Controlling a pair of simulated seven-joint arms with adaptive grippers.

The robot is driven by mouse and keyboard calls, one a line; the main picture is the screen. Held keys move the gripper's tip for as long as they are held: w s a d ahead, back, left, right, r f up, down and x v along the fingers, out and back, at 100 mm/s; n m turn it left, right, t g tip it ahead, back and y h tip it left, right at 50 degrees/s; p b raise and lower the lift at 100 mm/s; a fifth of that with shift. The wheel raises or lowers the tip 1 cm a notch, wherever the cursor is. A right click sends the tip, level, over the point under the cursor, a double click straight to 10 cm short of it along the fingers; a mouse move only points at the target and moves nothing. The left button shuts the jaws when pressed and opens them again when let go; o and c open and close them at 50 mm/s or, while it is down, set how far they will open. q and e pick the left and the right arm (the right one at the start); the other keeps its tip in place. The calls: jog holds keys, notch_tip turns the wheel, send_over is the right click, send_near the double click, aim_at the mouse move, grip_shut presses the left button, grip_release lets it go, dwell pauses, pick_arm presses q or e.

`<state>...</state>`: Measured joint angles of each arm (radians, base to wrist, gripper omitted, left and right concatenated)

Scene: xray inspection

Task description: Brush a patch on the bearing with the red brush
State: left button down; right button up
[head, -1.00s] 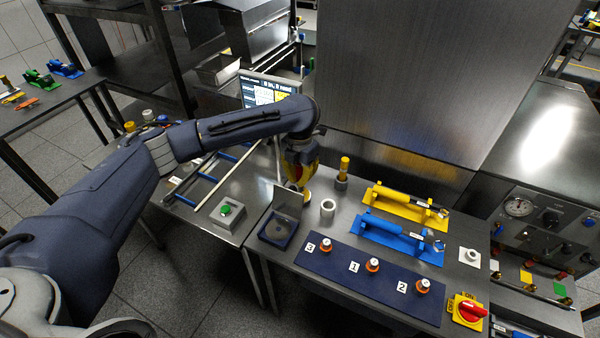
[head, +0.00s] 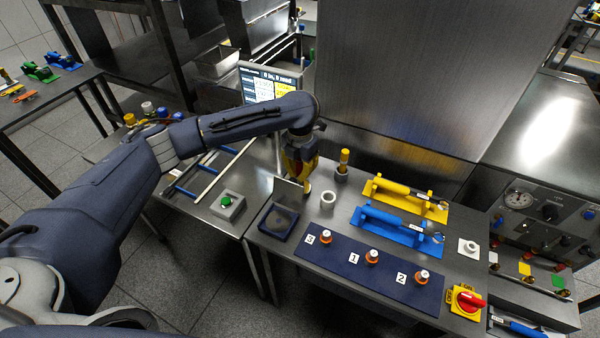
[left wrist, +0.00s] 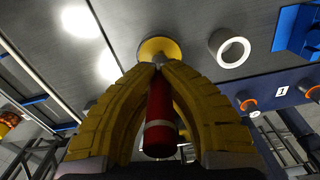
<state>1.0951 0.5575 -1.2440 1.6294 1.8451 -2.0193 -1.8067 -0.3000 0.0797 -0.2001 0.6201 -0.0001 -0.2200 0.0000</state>
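My left gripper (left wrist: 160,68) is shut on the red brush (left wrist: 159,125), whose red handle runs up between the yellow fingers. The brush's lower end is hidden by the fingertips. In the head view the left gripper (head: 302,178) points down behind the open lid of a small dark box. Just under the fingertips in the left wrist view is a round yellow piece (left wrist: 158,48), close to the brush line; I cannot tell whether they touch. A pale ring (head: 328,200), possibly the bearing, stands apart to the right; it also shows in the left wrist view (left wrist: 229,48). My right gripper is not in view.
The dark box (head: 278,225) stands at the bench's left front. A yellow-handled tool (head: 345,160) stands in a holder behind the ring. A blue mat (head: 340,262) carries orange pieces numbered 3, 1, 2.

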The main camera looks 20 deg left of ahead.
pick_arm(q)
jog(key=shift+f, duration=0.5)
dwell(1.2)
jog(key=shift+r, duration=3.5)
